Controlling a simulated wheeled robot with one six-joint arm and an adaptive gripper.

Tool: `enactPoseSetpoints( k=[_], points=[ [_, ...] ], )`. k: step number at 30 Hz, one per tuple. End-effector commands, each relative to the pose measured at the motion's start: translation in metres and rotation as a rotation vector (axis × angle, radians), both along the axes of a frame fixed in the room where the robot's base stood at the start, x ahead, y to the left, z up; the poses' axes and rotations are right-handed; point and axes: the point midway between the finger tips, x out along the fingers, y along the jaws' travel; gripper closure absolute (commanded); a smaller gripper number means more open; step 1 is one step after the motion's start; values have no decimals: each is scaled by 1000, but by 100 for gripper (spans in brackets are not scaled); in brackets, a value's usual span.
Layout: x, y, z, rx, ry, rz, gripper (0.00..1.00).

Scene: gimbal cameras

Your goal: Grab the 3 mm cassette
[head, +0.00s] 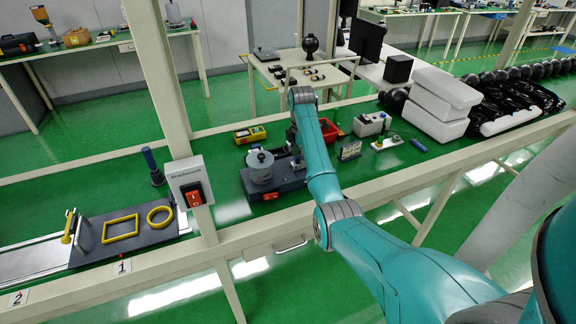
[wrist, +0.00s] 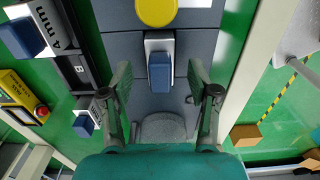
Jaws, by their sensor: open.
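In the wrist view, my gripper (wrist: 160,77) is open, with one finger on each side of a blue block (wrist: 159,77). The block sits on a light grey-white piece (wrist: 160,45) set in a dark grey device. I see a gap on both sides of the block and no label on it, so I cannot tell whether it is the 3 mm cassette. At the upper left, a similar blue-and-white piece (wrist: 25,38) stands beside a label ending in "mm"; its first sign looks like a 4 or an A. Another blue-and-white piece (wrist: 86,120) lies below it.
The dark device (head: 283,183) stands on the green bench, with a red switch in front. A yellow round part (wrist: 156,11) is beyond the block. A black rack marked B (wrist: 80,72) and a yellow box with a red button (wrist: 24,98) are at left.

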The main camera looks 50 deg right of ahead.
Motion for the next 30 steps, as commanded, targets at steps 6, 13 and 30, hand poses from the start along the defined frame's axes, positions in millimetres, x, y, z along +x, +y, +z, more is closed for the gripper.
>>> enactPoseSetpoints(
  k=[6, 13, 30],
  points=[
    [-11, -7, -11, -1, -1, -2, 40],
    [-10, -6, -11, -1, -1, -1, 52],
    [-5, -4, -5, -1, -2, 0, 100]
  ],
)
